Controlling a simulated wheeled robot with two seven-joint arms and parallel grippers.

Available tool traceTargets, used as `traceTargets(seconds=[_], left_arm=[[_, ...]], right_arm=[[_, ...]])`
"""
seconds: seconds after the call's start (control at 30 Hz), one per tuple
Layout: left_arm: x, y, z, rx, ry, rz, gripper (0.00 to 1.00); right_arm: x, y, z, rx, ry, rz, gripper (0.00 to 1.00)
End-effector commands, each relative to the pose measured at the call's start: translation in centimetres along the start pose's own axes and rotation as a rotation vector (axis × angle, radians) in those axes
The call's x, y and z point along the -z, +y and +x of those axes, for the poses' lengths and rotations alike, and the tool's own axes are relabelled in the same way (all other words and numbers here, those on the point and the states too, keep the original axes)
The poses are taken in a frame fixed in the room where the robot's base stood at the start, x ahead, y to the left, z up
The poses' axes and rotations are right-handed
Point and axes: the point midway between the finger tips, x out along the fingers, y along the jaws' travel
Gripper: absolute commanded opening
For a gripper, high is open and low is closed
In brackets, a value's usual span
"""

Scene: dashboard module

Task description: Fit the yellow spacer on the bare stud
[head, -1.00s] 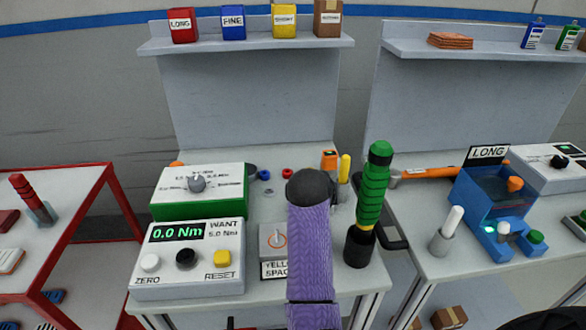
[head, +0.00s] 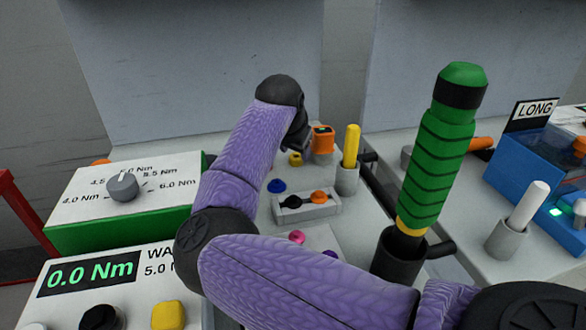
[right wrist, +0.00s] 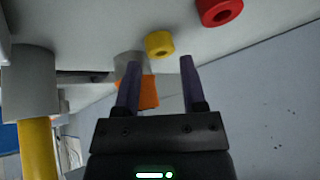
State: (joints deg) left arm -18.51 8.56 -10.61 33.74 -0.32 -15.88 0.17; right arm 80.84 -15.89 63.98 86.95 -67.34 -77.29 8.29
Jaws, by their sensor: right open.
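The yellow spacer (head: 295,159) is a small ring on the grey bench, just below my right gripper (head: 298,138) in the head view. In the right wrist view the yellow spacer (right wrist: 159,44) shows its hole and lies just beyond the open fingertips (right wrist: 160,64), roughly in line with the gap between them. The purple fingers are apart and empty. In the head view, a grey fixture (head: 306,208) nearer the front carries a dark round part and an orange one. I cannot tell which part is the bare stud. My left gripper is out of view.
An orange device (head: 322,139) stands right of the spacer. A yellow rod in a grey holder (head: 347,180) and a green-handled tool (head: 440,150) stand further right. A blue part (head: 276,186) lies nearby. A red ring (right wrist: 220,11) shows in the right wrist view.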

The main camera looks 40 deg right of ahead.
Motion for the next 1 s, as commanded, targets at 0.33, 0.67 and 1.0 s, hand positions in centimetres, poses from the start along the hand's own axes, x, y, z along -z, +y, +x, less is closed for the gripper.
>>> traceTargets(seconds=[0.33,0.67,1.0], left_arm=[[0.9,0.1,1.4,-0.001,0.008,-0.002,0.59],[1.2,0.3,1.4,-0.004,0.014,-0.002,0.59],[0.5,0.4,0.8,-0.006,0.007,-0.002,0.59]], right_arm=[[0.0,0.0,2.4,0.0,0.0,0.0,0.53],[0.0,0.0,2.4,0.0,0.001,0.0,0.0],[0.7,-0.1,1.4,0.002,0.001,0.001,0.0]])
